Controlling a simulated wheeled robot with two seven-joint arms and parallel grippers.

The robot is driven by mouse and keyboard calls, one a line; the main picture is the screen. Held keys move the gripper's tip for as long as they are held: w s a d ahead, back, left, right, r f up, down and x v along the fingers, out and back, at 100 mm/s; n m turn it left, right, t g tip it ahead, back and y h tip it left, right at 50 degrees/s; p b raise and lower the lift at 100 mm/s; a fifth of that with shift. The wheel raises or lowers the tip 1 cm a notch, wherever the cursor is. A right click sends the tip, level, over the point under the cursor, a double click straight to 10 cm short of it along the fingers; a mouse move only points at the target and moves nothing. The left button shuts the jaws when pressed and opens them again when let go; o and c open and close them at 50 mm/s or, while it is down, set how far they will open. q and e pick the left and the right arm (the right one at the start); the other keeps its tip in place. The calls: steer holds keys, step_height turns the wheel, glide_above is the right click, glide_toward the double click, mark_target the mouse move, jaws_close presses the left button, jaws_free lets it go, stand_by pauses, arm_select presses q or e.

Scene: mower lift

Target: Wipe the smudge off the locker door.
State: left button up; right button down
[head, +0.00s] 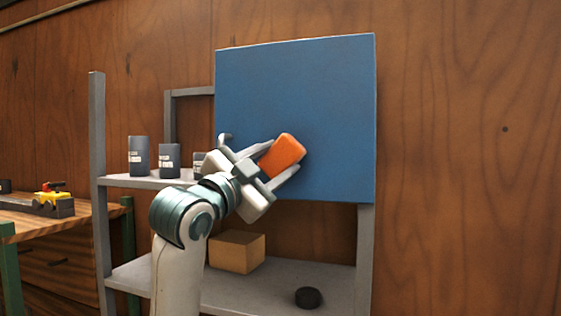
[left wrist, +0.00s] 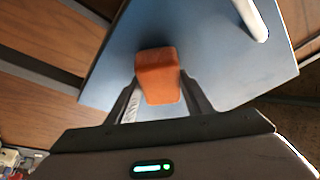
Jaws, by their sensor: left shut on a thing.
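The blue locker door (head: 300,90) fills the upper middle of the head view, in front of a grey shelf rack. My left gripper (head: 281,160) is shut on an orange sponge block (head: 284,153) at the lower middle of the door. The left wrist view shows the same sponge (left wrist: 157,76) between the two fingers, with the blue door (left wrist: 205,55) behind it. I cannot tell whether the sponge touches the door. A pale handle (left wrist: 250,18) shows on the door in the left wrist view. I see no clear smudge; the gripper and sponge hide part of the door. My right gripper is not in view.
Several dark grey cans (head: 139,156) stand on the middle shelf, left of the door. A cardboard box (head: 237,251) and a black puck (head: 308,298) lie on the lower shelf. A wooden workbench (head: 60,225) stands at the left. The wooden wall right of the door is clear.

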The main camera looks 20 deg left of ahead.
mark_target(295, 146)
arm_select(q)
steer(key=shift+r+p, duration=1.15)
steer(key=shift+r, duration=0.3)
steer(key=shift+d, duration=0.15)
steer(key=shift+d, duration=1.7)
steer(key=shift+d, duration=0.1)
steer(key=shift+s+d+p, duration=0.1)
steer(key=shift+d+p, duration=0.3)
steer(key=shift+d, duration=1.35)
steer(key=shift+d, duration=1.8)
